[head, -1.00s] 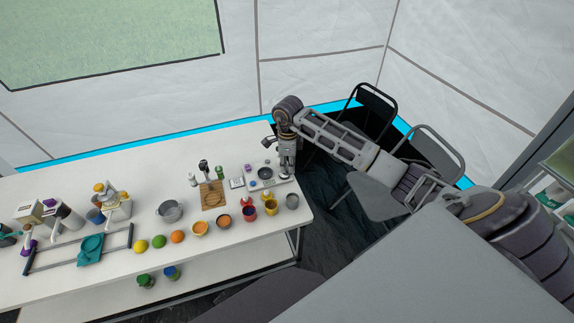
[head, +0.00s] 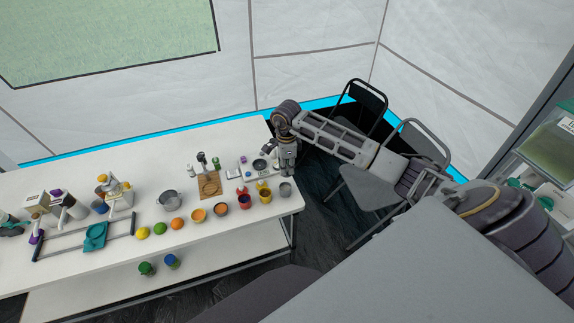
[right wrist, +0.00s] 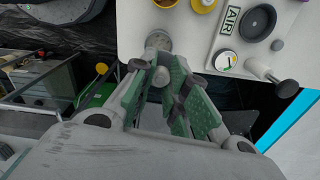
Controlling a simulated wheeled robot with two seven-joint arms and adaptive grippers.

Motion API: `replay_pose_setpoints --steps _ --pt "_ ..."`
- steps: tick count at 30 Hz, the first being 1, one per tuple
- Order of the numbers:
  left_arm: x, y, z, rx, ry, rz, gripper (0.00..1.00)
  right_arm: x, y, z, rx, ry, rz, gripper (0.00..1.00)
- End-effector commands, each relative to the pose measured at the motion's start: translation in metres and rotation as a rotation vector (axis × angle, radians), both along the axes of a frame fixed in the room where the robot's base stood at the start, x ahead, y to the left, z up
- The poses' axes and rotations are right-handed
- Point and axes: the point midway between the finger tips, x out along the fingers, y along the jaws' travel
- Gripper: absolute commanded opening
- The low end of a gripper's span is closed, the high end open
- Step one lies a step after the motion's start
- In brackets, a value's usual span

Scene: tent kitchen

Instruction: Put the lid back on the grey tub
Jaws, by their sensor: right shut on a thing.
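The grey tub (head: 286,189) stands upright near the right front corner of the white table. It also shows from above in the right wrist view (right wrist: 158,41), as a pale grey round shape just beyond my fingers. My right gripper (head: 288,165) is over the table's right end, behind the tub and apart from it. In the right wrist view its green-padded fingers (right wrist: 165,80) are closed around a small grey rounded piece (right wrist: 162,77). This looks like the lid, mostly hidden by the fingers. My left gripper is out of view.
Yellow (head: 264,196) and red (head: 244,201) cups stand left of the tub. A scale (head: 256,173) lies near my right gripper. A wooden board (head: 209,185) and a metal pot (head: 170,200) are further left. Chairs (head: 375,190) stand beyond the table's right end.

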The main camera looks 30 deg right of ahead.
Motion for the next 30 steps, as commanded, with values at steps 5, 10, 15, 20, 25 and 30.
replay_pose_setpoints --steps 5,10,15,20,25,30 --pt "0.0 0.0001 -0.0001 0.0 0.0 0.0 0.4 0.0021 0.0028 -0.0017 0.0 0.0 0.109 0.03" --pt "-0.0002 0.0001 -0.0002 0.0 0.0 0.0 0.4 0.0044 0.0045 -0.0019 0.0 0.0 0.216 0.03" --pt "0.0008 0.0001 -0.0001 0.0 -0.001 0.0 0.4 0.0055 0.0048 -0.0017 0.0 0.0 0.286 0.03" --pt "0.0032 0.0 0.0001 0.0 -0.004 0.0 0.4 0.0054 0.0048 -0.0017 0.0 0.0 0.31 0.03" --pt "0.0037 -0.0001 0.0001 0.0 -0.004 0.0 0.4 0.0053 0.0048 -0.0017 0.0 0.0 0.311 0.03" --pt "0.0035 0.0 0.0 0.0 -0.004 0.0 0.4 0.0053 0.0049 -0.0019 0.0 0.0 0.311 0.03"
